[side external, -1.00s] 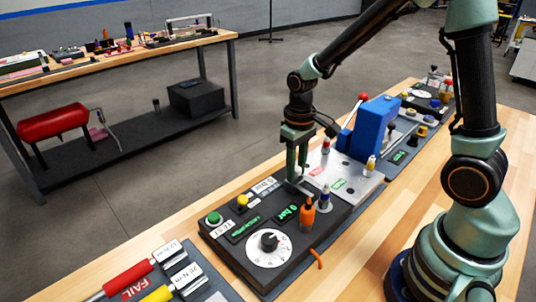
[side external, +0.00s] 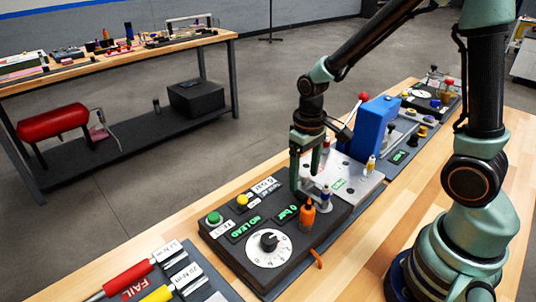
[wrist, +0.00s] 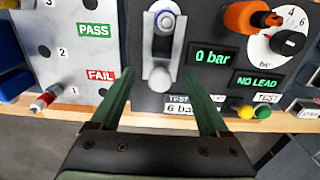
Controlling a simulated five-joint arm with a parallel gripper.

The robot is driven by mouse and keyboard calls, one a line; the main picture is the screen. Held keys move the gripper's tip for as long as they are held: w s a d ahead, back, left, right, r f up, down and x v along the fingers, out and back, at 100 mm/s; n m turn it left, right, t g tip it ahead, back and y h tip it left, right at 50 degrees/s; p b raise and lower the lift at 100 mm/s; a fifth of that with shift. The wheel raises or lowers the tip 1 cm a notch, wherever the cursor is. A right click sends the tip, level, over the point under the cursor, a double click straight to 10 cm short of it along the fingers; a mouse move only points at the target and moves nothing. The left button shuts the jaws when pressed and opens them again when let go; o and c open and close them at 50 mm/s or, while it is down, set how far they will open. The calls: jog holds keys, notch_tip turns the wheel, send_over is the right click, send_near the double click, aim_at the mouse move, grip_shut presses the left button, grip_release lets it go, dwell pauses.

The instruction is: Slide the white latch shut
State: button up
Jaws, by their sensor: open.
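In the wrist view the white latch (wrist: 160,78) shows as a pale round knob at the near end of a grey slotted plate (wrist: 149,42). A blue-ringed fitting (wrist: 165,20) stands at the far end of that plate. My gripper (wrist: 159,74) is open, with one green finger on each side of the knob and a gap visible on both sides. In the side view my gripper (side external: 308,183) points down at the back edge of the black panel (side external: 225,240), beside the blue-ringed fitting (side external: 325,197). The fingers largely hide the latch there.
An orange-handled part (side external: 307,215) and a white dial (side external: 268,247) are on the black panel. A blue block (side external: 375,130) stands on the grey plate behind. A red-capped fitting (wrist: 45,98) is at the wrist view's left.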

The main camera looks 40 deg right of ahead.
jog(key=shift+r, duration=3.5)
jog(key=shift+s+r, duration=0.1)
jog(key=shift+r, duration=0.4)
jog(key=s+r+t, duration=0.5)
jog(key=r, duration=0.3)
jog(key=shift+a+t, duration=0.25)
jog(key=shift+t, duration=0.05)
